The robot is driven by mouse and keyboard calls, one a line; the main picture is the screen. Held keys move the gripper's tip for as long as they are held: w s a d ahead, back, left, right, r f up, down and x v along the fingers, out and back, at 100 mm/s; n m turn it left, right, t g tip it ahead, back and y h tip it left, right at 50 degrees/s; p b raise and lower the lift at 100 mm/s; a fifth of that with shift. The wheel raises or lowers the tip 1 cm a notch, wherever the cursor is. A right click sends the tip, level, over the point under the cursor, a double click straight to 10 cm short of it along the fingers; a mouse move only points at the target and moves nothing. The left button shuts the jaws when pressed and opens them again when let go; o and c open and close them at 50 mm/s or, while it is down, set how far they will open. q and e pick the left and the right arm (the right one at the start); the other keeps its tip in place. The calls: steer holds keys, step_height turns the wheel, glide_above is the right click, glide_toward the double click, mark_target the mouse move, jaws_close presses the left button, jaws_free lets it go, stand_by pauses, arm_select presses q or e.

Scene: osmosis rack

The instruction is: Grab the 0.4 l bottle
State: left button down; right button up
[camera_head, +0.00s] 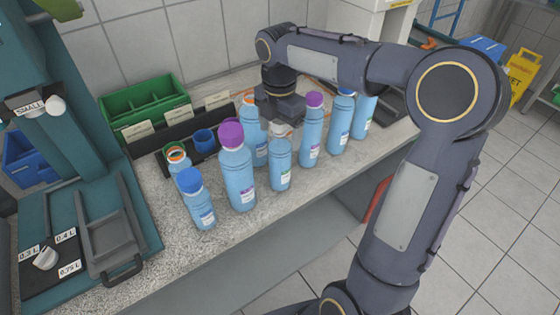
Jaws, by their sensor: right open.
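Several light blue bottles stand upright on the grey speckled counter. They include a large purple-capped bottle (238,178), a blue-capped bottle (197,204), a short bottle (280,168) with a whitish top, a slimmer purple-capped bottle (312,132), another blue-capped bottle (340,124) and an orange-capped bottle (252,132). Their labels are too small to read, so I cannot tell which is the 0.4 l one. My right gripper (279,118) is open and points down just behind the short bottle, between its neighbours. Its fingertips are partly hidden. My left gripper is out of view.
A green crate (140,100) and a dark rack with a blue cup (204,140) stand at the back left. The counter's front edge (255,230) is clear.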

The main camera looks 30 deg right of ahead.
steer(key=shift+f, duration=1.15)
steer(key=c, duration=1.8)
steer(key=shift+o, duration=0.2)
steer(key=shift+r, duration=0.1)
